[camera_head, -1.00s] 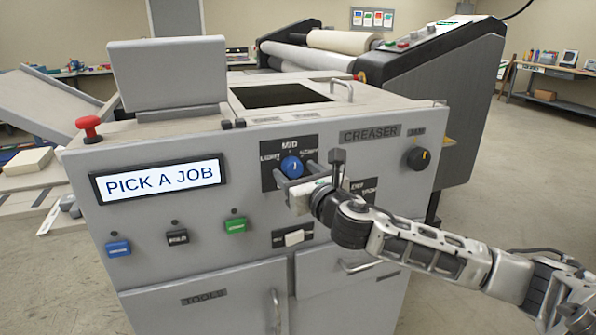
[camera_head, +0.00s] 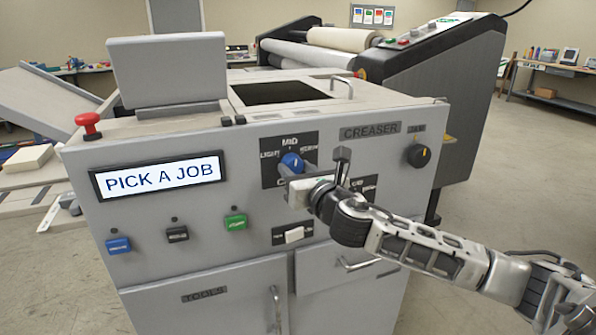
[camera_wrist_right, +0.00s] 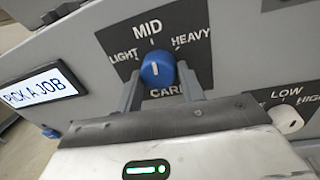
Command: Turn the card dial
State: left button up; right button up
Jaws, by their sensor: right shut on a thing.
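The blue card dial (camera_head: 291,163) sits on a black plate on the creaser's front panel. In the right wrist view the dial (camera_wrist_right: 157,68) shows a short white mark, with MID above, LIGHT at left, HEAVY at right and CARD below. The mark stands roughly upright in that view, toward the MID side. My right gripper (camera_wrist_right: 158,77) is shut on the dial, one finger on each side. In the head view my right gripper (camera_head: 293,165) reaches it from the lower right and hides the lower part of the plate. My left gripper is not in view.
The display (camera_head: 158,177) reads PICK A JOB. Blue, black and green buttons sit below it, and a red knob (camera_head: 89,125) stands at the top left. A black dial (camera_head: 419,156) is to the right. A white knob (camera_wrist_right: 287,119) is close to the right finger.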

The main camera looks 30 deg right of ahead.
jog(key=m, duration=0.5)
jog(key=shift+a+m+b, duration=0.15)
jog(key=shift+m+b, duration=0.15)
jog(key=m, duration=0.5)
jog(key=shift+t+h, duration=0.3)
jog(key=shift+t, duration=0.1)
jog(key=shift+m, duration=0.4)
jog(key=o, duration=1)
jog(key=shift+c, duration=0.2)
jog(key=shift+s+a+f+b, duration=0.1)
jog(key=shift+s+a+b, duration=0.05)
jog(key=shift+s+b, duration=0.2)
jog(key=s+a+f+b, duration=0.1)
jog(key=s+a, duration=0.1)
jog(key=s, duration=1.3)
jog(key=shift+a+b, duration=0.35)
jog(key=shift+b, duration=0.05)
jog(key=shift+w+f, duration=0.1)
jog(key=shift+f, duration=0.05)
